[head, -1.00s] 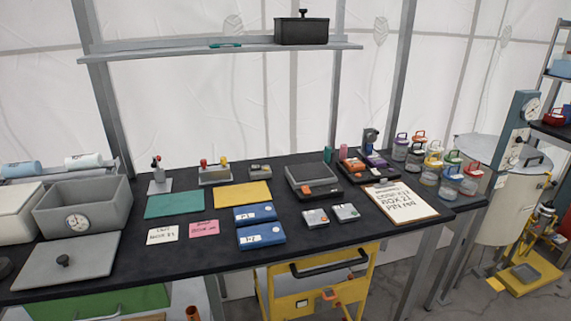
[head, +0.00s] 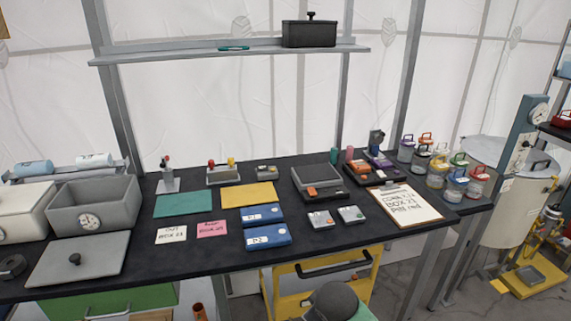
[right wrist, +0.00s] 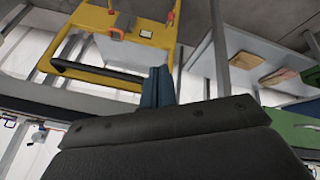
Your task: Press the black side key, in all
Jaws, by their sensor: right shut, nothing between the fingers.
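No black side key can be clearly told apart in the head view. A grey-topped scale-like device (head: 316,178) with a dark base and an orange patch stands on the dark bench. A small box with red and yellow knobs (head: 222,175), a small grey device (head: 266,172), and two small grey boxes, one (head: 320,219) and another (head: 351,214), are also there. My right gripper (right wrist: 155,86) shows blue fingers, shut and empty, near the yellow cart's handle in the right wrist view. My left gripper is in neither view.
The dark bench (head: 200,258) holds blue cases, coloured mats, notes and a clipboard (head: 405,205). Lidded jars stand at its right end. A yellow cart (head: 330,270) with a black handle is below the front edge. A shelf (head: 200,55) crosses above.

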